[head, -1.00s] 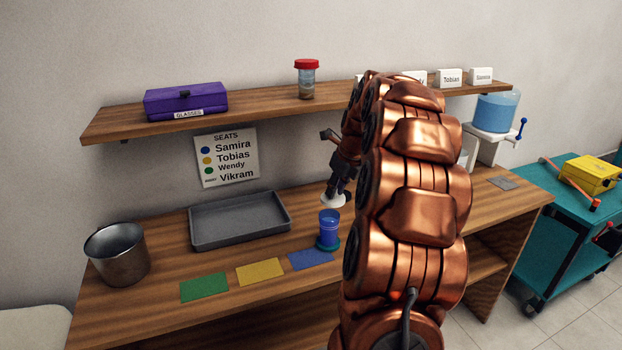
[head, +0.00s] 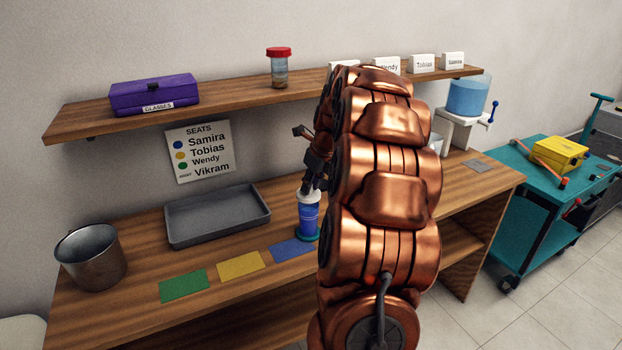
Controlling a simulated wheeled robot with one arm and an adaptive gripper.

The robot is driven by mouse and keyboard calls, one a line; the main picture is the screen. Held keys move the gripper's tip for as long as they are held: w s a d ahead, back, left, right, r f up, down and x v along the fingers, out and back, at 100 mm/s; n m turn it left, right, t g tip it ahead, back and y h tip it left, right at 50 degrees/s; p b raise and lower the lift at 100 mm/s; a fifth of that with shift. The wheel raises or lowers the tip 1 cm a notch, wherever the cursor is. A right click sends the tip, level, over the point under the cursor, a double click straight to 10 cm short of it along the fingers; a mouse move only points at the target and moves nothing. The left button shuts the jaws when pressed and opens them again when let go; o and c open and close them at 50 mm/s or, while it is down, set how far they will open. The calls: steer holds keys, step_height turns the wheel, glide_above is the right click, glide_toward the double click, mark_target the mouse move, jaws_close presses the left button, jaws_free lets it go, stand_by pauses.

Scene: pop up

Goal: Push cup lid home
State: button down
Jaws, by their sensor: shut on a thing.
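The blue cup (head: 308,216) stands upright on a green round base (head: 305,236) at the right edge of the blue mat. The white lid (head: 309,197) is at the cup's mouth and covers its top in this view. Whether it is fully seated or just above the rim I cannot tell. My gripper (head: 311,187) is over the cup, pointing down, shut on the lid. My copper arm hides part of the gripper and the bench right of the cup.
Blue (head: 290,251), yellow (head: 239,265) and green (head: 184,286) mats lie along the bench front. A grey tray (head: 218,240) is behind them, and a metal bucket (head: 91,262) stands at left. A shelf (head: 230,108) runs above. A water dispenser (head: 467,97) is at right.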

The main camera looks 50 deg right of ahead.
mark_target(312, 194)
steer(key=shift+f, duration=1)
steer(key=shift+f, duration=0.9)
stand_by(0.9)
steer(key=c, duration=0.9)
jaws_free()
steer(key=shift+c, duration=0.2)
steer(key=v, duration=1.2)
